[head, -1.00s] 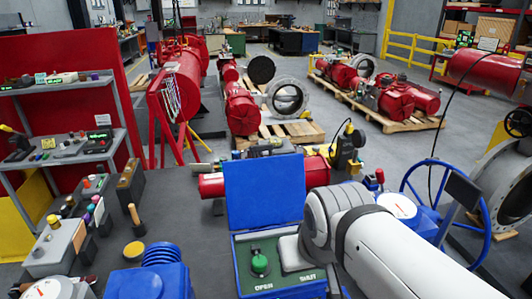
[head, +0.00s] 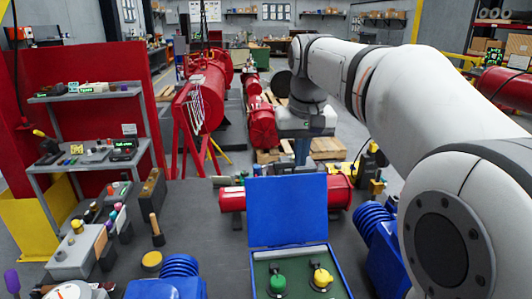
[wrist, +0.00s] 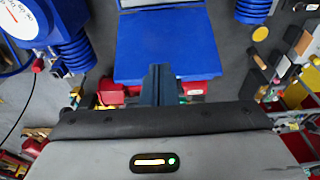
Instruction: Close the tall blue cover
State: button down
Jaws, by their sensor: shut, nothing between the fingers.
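The tall blue cover (head: 288,210) stands open and upright at the back of a blue control box (head: 330,256). The box holds a green knob (head: 278,281) and a yellow knob (head: 321,278). My gripper (head: 302,160) points down behind the cover's top edge, and the cover hides its lower end. In the wrist view, the closed fingers (wrist: 158,72) overlap the edge of the blue cover (wrist: 165,40). Nothing shows between them. I cannot tell whether they touch the cover.
A red cylinder (head: 338,192) lies behind the cover. Blue ribbed housings stand at the left (head: 180,270) and right (head: 372,228) of the box. A grey shelf (head: 85,95) with small devices stands at left. The dark tabletop (head: 205,205) has some bare room.

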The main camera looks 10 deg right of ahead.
jog(key=w+g, duration=0.3)
jog(key=w, duration=1.6)
jog(key=s+f+b, duration=0.2)
jog(key=s+f, duration=0.2)
jog(key=f, duration=0.3)
jog(key=shift+s+a+f, duration=0.15)
jog(key=shift+a+f, duration=0.25)
